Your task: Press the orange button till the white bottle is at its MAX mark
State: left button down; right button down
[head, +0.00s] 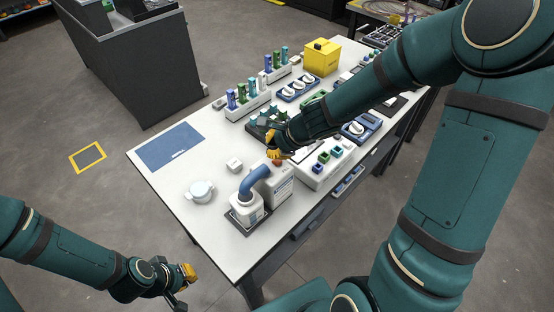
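The white bottle (247,207) stands upright near the table's front edge. A thick blue curved tube (252,180) joins its top to a white dispenser box (274,187) just behind it. The bottle's fill level and MAX mark cannot be read. The orange button (277,162) is a small spot on top of the box, largely hidden by my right gripper. My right gripper (274,150) points down directly above it with yellow fingertips close together; contact and finger opening are unclear. My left gripper (187,278) hangs off the table's front left, with nothing visible in it.
A white lidded jar (200,191), a small white cube (234,165) and a blue mat (170,147) lie left of the box. Racks of coloured bottles (247,98) and a yellow box (321,58) stand farther back. The table's front left corner is clear.

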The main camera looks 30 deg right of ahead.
jog(key=shift+f, duration=0.1)
dwell(0.7)
jog(key=shift+f+b, duration=0.4)
jog(key=shift+b, duration=0.15)
jog(key=shift+f+b, duration=0.4)
jog(key=shift+b, duration=0.05)
dwell(0.6)
jog(key=shift+r, duration=0.15)
jog(key=shift+r+p, duration=0.75)
jog(key=shift+p, duration=0.1)
notch_tip(320, 180, up, 5)
jog(key=p, duration=0.4)
jog(key=shift+p, duration=0.4)
